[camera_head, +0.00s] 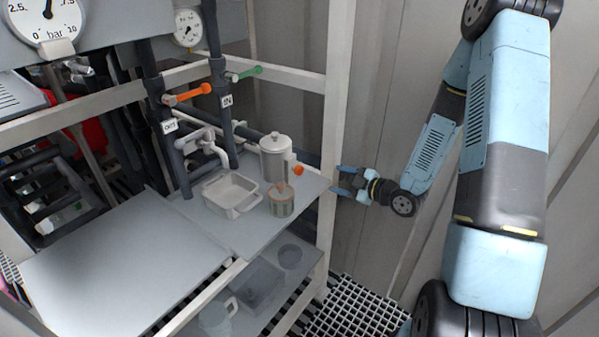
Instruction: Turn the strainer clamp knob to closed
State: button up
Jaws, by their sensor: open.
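A grey lidded canister (274,158), which looks like the strainer, stands at the back right of the metal shelf. An orange knob (298,170) sticks out from its right side; it looks like the clamp knob. Its exact turn angle is too small to read. My gripper (339,180) is open and empty, to the right of the knob and apart from it. Its blue fingers point left, by the white upright post.
A white post (337,110) stands close to my gripper. A container with a green-grey band (281,203) and a white basin (231,194) stand before the canister. Orange (188,94) and green (245,73) valve handles sit on pipes above. The left worktop (125,262) is bare.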

aim_at(302, 171)
jog(key=w+a, duration=0.2)
jog(key=a, duration=0.2)
jog(key=w+a+y, duration=0.1)
jog(key=w+a, duration=0.1)
jog(key=a, duration=0.2)
jog(key=w+a+f+y, duration=0.1)
jog(key=w+a, duration=0.1)
jog(key=a, duration=0.2)
jog(key=shift+w+t, duration=0.2)
jog(key=shift+t, duration=0.2)
jog(key=c, duration=1)
